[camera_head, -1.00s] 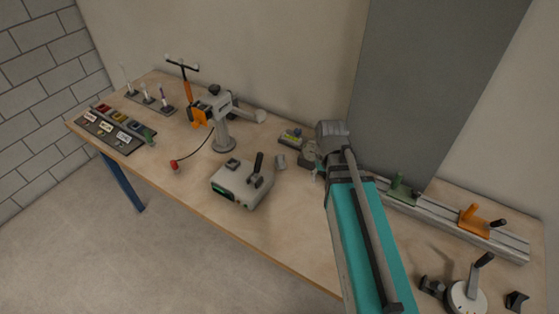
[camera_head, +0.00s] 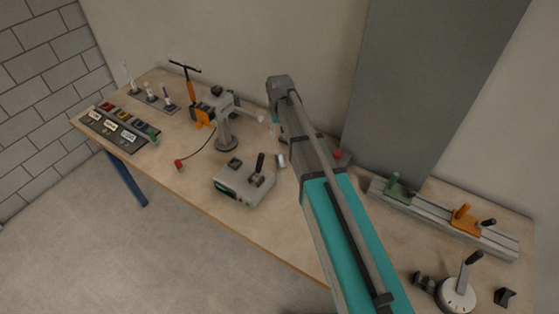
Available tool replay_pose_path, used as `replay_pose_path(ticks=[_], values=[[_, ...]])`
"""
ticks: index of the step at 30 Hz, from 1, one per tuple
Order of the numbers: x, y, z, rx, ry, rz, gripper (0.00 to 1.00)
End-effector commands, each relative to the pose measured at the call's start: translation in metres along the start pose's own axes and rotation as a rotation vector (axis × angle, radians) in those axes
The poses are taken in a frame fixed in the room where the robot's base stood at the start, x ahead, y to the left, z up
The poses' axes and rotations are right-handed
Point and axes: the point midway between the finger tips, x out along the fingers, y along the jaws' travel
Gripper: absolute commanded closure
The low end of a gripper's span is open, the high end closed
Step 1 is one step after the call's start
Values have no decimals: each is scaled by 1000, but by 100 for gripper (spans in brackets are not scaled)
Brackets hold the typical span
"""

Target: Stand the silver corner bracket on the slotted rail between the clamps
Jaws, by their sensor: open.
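A small silver piece (camera_head: 281,160), which looks like the corner bracket, stands on the table just right of the grey control box; its exact shape is too small to tell. The slotted rail (camera_head: 425,207) lies along the back right of the table. It carries a green clamp (camera_head: 396,188) and an orange clamp (camera_head: 464,217), with bare rail between them. My gripper (camera_head: 273,130) hangs below the wrist, above and behind the silver piece and apart from it. It is open and looks empty; my arm partly hides it.
A grey control box (camera_head: 243,184) with a black lever and a grey stand (camera_head: 226,132) are left of my arm. A red-topped item (camera_head: 338,155) is partly hidden behind my arm. A white dial with a lever (camera_head: 458,294) and black brackets (camera_head: 504,297) are at front right.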

Motion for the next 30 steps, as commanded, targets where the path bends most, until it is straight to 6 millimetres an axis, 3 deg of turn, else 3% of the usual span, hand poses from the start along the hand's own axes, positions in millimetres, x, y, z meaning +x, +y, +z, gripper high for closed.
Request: replay_pose_path(ticks=[8,30], values=[[7,1,0,1,0,0,34],[64,2,0,2,0,0,34]])
